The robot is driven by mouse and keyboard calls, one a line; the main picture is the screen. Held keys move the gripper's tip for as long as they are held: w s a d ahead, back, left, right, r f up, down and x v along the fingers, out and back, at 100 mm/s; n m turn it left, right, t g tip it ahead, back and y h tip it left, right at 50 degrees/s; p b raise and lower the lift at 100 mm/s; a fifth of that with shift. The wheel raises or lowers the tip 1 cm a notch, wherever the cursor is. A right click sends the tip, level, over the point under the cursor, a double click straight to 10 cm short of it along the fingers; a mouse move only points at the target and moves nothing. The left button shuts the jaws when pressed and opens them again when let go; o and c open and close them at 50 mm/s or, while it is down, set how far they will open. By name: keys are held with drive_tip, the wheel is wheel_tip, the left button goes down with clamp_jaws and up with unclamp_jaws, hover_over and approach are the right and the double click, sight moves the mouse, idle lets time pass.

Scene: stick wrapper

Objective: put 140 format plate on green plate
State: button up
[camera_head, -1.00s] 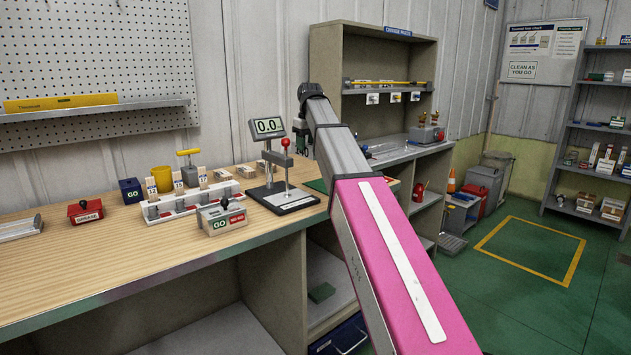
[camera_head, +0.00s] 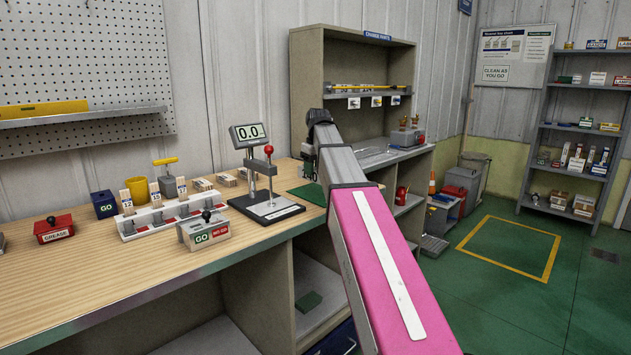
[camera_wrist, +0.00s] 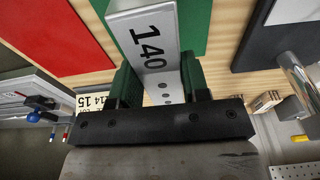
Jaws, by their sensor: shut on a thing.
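The 140 format plate (camera_wrist: 168,72) is a pale grey strip with a black "140" and several small holes. My gripper (camera_wrist: 160,80) is shut on it in the wrist view, with one dark finger on each side. The green plate (camera_wrist: 198,22) lies flat on the wooden bench behind the format plate in that view. The format plate overlaps it in the picture; I cannot tell whether they touch. In the head view the green plate (camera_head: 309,192) shows at the right end of the bench, partly hidden by my arm.
A red plate (camera_wrist: 50,30) lies left of the green one in the wrist view. The gauge stand (camera_head: 266,207) with its display is just left of the green plate in the head view. A GO block (camera_head: 203,231) and a white rack (camera_head: 165,215) stand farther left.

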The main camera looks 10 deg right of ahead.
sight(316, 180)
drive_tip(key=shift+s+d+f, duration=0.1)
drive_tip(key=shift+d+f, duration=0.15)
drive_tip(key=shift+f, duration=1.95)
drive_tip(key=shift+f, duration=0.1)
drive_tip(key=o, duration=1.2)
drive_tip(key=r, duration=0.8)
drive_tip(key=s+r, duration=0.1)
drive_tip(key=r, duration=0.3)
drive_tip(key=shift+s+d, duration=0.1)
drive_tip(key=shift+d, duration=0.3)
drive_tip(key=shift+r, duration=0.1)
drive_tip(key=shift+s+d, duration=0.1)
